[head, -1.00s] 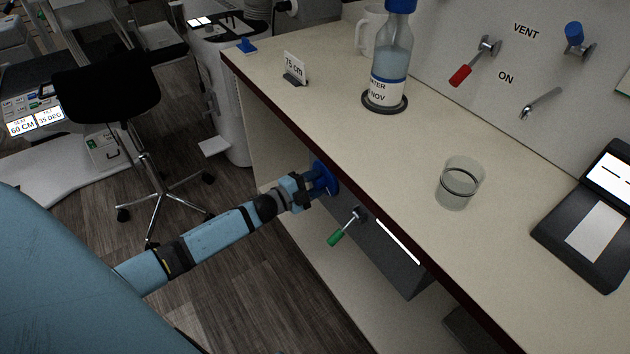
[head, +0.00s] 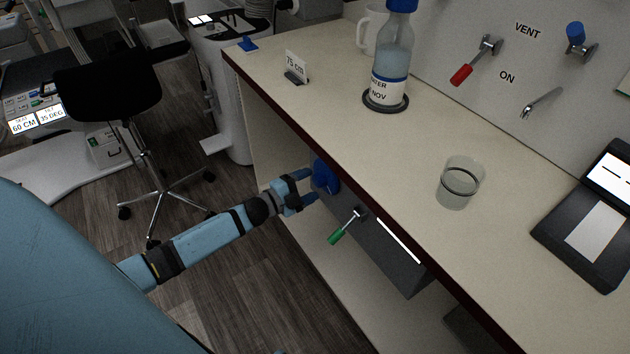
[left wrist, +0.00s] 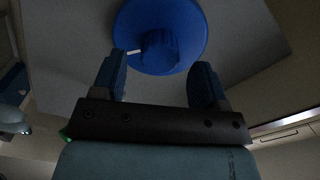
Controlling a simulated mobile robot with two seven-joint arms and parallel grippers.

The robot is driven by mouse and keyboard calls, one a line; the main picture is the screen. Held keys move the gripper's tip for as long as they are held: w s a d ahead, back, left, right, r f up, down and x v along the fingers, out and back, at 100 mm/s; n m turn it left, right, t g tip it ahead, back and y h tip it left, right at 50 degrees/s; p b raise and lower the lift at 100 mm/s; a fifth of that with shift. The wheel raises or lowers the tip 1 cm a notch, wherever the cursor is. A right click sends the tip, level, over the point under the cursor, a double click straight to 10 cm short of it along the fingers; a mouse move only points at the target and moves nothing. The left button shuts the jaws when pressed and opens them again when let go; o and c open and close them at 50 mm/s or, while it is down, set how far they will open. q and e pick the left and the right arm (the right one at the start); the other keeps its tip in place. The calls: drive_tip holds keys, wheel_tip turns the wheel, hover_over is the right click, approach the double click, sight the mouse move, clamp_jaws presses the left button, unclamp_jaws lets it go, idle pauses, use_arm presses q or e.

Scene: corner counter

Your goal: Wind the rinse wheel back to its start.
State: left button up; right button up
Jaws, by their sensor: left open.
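The rinse wheel, a blue round knob (head: 325,177), sits on the grey box under the counter's front edge. In the left wrist view the wheel (left wrist: 185,28) fills the top middle, with a raised hub and a small white mark at the hub's left. My left gripper (head: 307,184) is open just in front of the wheel, apart from it. In the left wrist view its two blue fingers (left wrist: 158,82) stand spread below the hub, with nothing between them. My right gripper is out of view.
A green-handled lever (head: 342,231) sticks out from the grey box (head: 385,250), right of the wheel. On the counter (head: 340,110) stand a bottle (head: 393,60), a clear beaker (head: 460,182) and a dark device (head: 592,225). A red lever (head: 462,75) is on the back panel.

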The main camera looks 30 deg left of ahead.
use_arm(q)
drive_tip(key=p+v, duration=0.1)
drive_tip(key=v, duration=1)
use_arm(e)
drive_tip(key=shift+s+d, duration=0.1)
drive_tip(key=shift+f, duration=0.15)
